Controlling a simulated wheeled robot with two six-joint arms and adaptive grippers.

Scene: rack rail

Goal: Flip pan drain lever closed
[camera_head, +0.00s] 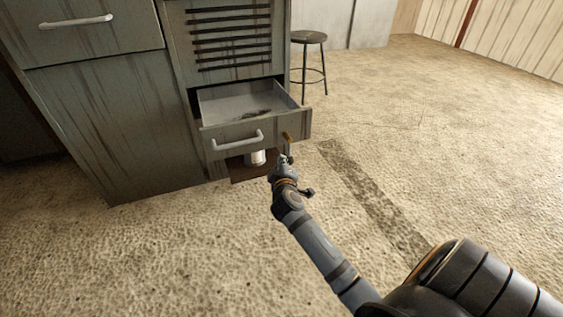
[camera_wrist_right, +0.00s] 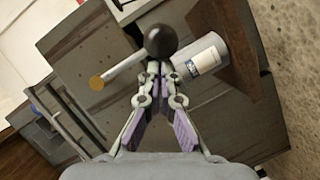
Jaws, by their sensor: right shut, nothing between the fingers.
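The pan (camera_head: 230,133) is a grey, drawer-like tray pulled out of the cabinet. Its drain lever (camera_wrist_right: 125,67) shows in the right wrist view as a pale rod running from a round brass pivot (camera_wrist_right: 97,82) to a dark ball knob (camera_wrist_right: 160,40). In the head view the brass pivot (camera_head: 287,137) shows at the right end of the pan's front; I cannot make out the knob there. My right gripper (camera_head: 284,158) is shut and empty, its fingertips (camera_wrist_right: 160,68) close to the knob. I cannot tell if they touch. My left gripper is not in view.
A white can (camera_head: 256,157) with a label stands below the pan, over a brown surface; it also shows right of the fingertips in the wrist view (camera_wrist_right: 202,58). The grey cabinet (camera_head: 120,120) is left. A stool (camera_head: 309,38) stands behind. The floor to the right is clear.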

